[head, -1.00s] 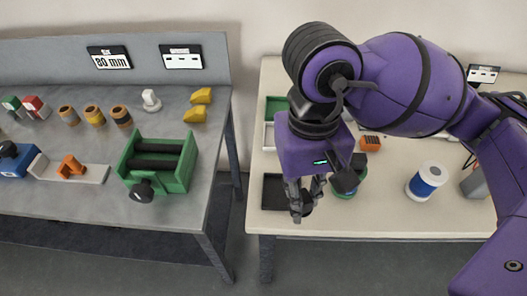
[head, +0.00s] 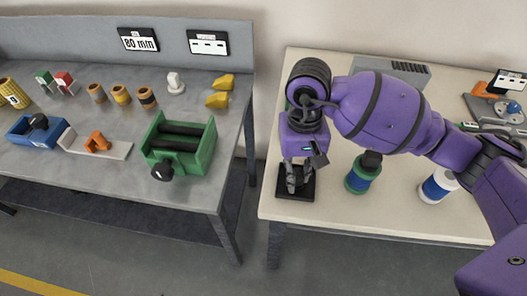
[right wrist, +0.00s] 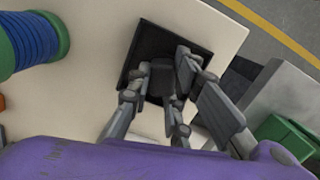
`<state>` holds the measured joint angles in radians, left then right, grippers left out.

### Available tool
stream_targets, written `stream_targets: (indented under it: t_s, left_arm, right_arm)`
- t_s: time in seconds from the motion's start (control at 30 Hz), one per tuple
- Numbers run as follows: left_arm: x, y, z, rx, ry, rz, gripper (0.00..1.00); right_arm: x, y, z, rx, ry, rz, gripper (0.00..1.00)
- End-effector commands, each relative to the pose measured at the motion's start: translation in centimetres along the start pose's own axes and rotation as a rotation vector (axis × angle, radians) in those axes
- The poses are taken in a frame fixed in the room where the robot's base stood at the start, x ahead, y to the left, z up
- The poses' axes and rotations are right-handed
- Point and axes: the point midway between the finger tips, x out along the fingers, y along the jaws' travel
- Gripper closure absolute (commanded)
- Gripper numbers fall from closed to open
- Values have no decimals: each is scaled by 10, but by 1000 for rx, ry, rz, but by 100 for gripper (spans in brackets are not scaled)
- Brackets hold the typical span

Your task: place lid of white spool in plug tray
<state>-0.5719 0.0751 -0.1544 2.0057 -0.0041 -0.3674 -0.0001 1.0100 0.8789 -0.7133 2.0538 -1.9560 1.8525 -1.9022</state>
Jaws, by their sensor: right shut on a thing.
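The black plug tray (head: 308,184) lies flat near the left front corner of the light table; it also shows in the right wrist view (right wrist: 150,38). My right gripper (head: 297,190) points down over the tray. Its fingers are closed around a dark plug-like lid (right wrist: 161,80), which is low over or touching the tray floor; I cannot tell which. The white spool (head: 438,186), with a blue winding, stands upright at the right, and no black lid shows on it. My left gripper is not in view.
A green spool (head: 360,181) with blue winding and a black top stands right of the tray. The grey bench (head: 110,178) at the left holds a green roller box (head: 192,158) and small parts. A gap separates bench and table.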

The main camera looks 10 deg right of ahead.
Motion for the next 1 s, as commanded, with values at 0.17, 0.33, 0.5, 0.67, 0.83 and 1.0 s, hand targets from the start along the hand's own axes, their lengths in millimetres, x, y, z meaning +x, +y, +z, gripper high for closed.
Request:
stream_targets:
  t_s: [0.17,0.33,0.5,0.67,0.83,1.0]
  left_arm:
    - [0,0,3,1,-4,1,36]
    - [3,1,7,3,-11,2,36]
    - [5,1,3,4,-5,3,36]
    - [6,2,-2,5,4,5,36]
    - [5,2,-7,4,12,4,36]
    - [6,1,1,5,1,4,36]
  right_arm:
    - [2,0,1,0,-3,0,100]
    - [6,0,1,0,-5,1,79]
    - [5,0,1,0,-4,1,74]
    - [5,0,1,1,-4,1,74]
    - [-7,0,0,0,0,0,74]
    - [-38,0,-1,0,2,0,74]
